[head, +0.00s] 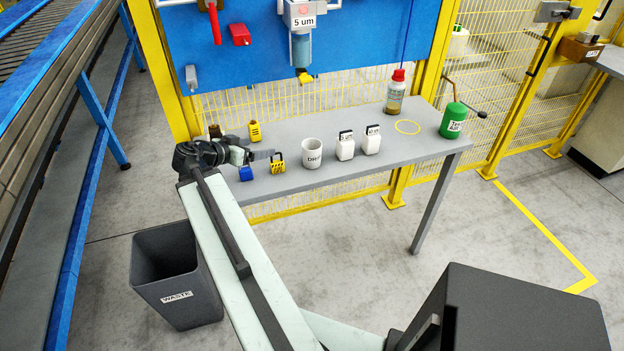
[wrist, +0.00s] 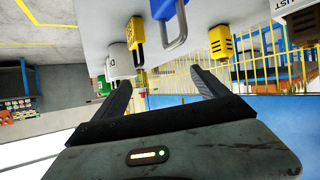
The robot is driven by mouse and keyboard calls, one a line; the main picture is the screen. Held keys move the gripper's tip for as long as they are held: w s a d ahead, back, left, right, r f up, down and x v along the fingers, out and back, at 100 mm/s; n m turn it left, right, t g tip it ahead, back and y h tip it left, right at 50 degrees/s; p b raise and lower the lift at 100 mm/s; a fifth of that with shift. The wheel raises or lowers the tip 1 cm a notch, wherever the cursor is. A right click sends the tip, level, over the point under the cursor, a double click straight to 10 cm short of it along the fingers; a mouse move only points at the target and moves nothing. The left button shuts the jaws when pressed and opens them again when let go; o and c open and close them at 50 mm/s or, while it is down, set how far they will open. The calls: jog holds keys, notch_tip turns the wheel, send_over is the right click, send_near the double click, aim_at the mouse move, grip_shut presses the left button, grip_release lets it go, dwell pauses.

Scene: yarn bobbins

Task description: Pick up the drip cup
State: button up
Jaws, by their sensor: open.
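The drip cup (head: 312,156) is a white mug with dark lettering, upright on the grey table. In the wrist view, which is upside down, a white cup (wrist: 119,62) shows beyond the left finger, partly covered by a yellow padlock. My gripper (head: 262,155) is over the left part of the table, left of the cup and apart from it. Its two fingers are spread with nothing between them in the wrist view (wrist: 163,90).
A yellow padlock (head: 278,168) and a blue padlock (head: 246,174) lie near my gripper, left of the cup. Two white labelled containers (head: 345,150) (head: 372,144) stand right of it. A yellow block (head: 255,133) stands behind. A waste bin (head: 190,310) is on the floor.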

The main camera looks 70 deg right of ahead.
aim_at(318, 143)
jog(key=s+d+f+m+g+b, duration=0.1)
jog(key=s+d, duration=0.1)
jog(key=s, duration=0.2)
jog(key=s+d+m+g+b, duration=0.1)
jog(key=s+d, duration=0.2)
jog(key=s, duration=0.1)
jog(key=s+d+f+m+g+b, duration=0.1)
jog(key=s+d, duration=0.1)
jog(key=s, duration=0.2)
jog(key=shift+d+f+h, duration=0.2)
jog(key=shift+f+h, duration=0.1)
jog(key=shift+s+d+r, duration=0.1)
jog(key=shift+s+r, duration=0.05)
jog(key=shift+s, duration=0.15)
jog(key=shift+w+b+x, duration=0.1)
jog(key=shift+b+x, duration=0.5)
jog(key=shift+x, duration=1.35)
jog(key=shift+w+b+x, duration=0.15)
jog(key=shift+b+x, duration=0.4)
jog(key=shift+x, duration=1.4)
jog(key=c, duration=1.4)
notch_tip(318, 143, up, 10)
jog(key=p, duration=1)
jog(key=shift+c, duration=0.2)
